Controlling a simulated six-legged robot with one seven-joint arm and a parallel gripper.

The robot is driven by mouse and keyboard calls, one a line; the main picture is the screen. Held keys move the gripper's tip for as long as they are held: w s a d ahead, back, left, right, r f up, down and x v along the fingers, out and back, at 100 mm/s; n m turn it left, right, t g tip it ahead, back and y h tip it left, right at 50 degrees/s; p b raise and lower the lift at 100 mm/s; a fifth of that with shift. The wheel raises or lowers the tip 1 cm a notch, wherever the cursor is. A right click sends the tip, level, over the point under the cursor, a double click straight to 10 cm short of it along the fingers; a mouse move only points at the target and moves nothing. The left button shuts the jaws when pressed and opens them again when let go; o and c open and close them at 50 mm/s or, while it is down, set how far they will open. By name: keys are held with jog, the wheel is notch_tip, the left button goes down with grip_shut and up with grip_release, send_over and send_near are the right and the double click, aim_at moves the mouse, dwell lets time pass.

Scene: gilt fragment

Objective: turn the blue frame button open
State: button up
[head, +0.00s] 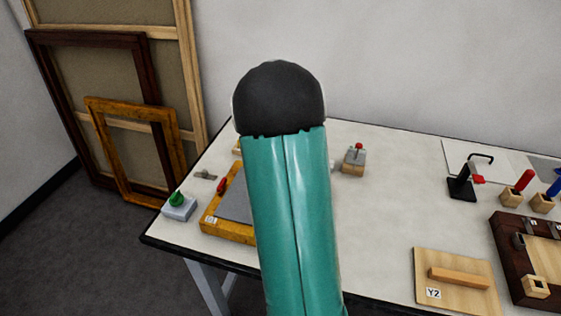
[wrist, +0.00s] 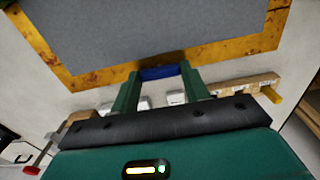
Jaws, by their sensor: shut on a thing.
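The blue frame button (wrist: 159,73) shows in the wrist view at the frame's edge, between the tips of my gripper (wrist: 161,76). My gripper's green fingers are shut on it. Its visible long side runs roughly along that edge; its pivot and exact angle cannot be told. The gilt frame (wrist: 105,76) surrounds a grey panel (wrist: 150,25). In the head view, part of the gilt frame (head: 228,231) lies on the table's left side with a red piece (head: 221,185) on its edge. My teal arm hides the blue button and my gripper there.
A grey box with a green knob (head: 179,206) sits left of the frame. A wooden board marked Y2 (head: 455,281) and a dark frame (head: 524,250) lie right. The table (head: 385,215) has bare room in its middle.

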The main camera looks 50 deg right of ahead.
jog(key=o, duration=1)
jog(key=shift+r, duration=0.1)
notch_tip(320, 180, up, 14)
jog(key=shift+f, duration=0.15)
dwell(0.3)
